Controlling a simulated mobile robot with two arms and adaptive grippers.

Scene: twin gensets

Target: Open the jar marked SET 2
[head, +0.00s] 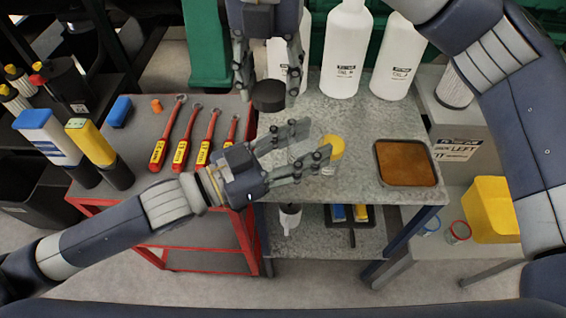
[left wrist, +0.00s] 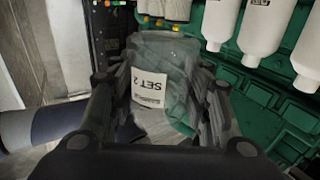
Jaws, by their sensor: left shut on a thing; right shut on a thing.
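The clear jar marked SET 2 (left wrist: 158,58) stands between my left gripper's fingers in the left wrist view, its white label (left wrist: 148,88) upside down in the picture. In the head view my left gripper (head: 312,141) is shut on this jar over the grey bench; the jar itself (head: 299,147) is faint and partly hidden by the fingers. My right gripper (head: 268,88) comes from the top and is shut on a black round lid (head: 268,97). The lid is apart from the jar, up and to the left of it in the picture.
A yellow-topped jar (head: 332,148) stands just beyond my left fingertips. A brown-filled tray (head: 405,162) lies at the bench's right. White bottles (head: 347,50) line the back. A red trolley (head: 100,203) at left carries several red-and-yellow-handled tools and bottles.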

